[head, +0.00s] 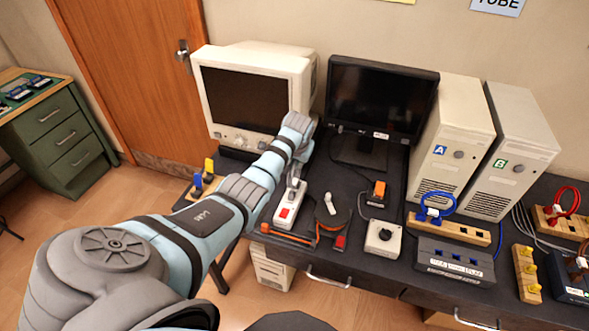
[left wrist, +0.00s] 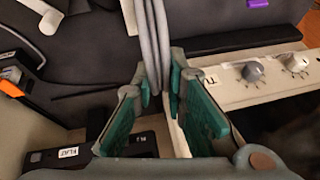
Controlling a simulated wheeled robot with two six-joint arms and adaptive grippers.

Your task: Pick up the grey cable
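The grey cable (left wrist: 153,40) shows in the left wrist view as several strands side by side, running from the top edge down between my fingertips. My left gripper (left wrist: 160,85) has a teal-padded finger on each side of it. The strands fill the narrow gap at the tips, and the pads look shut on them. The lower end of the cable is hidden between the fingers. My right gripper is not in view.
The cream monitor (head: 252,97) and a black monitor (head: 372,105) stand behind. A white box with a red switch (head: 287,212) is close below my gripper. A dial box (head: 382,239), blue cable (head: 437,205) and two computer towers (head: 458,138) are to the right.

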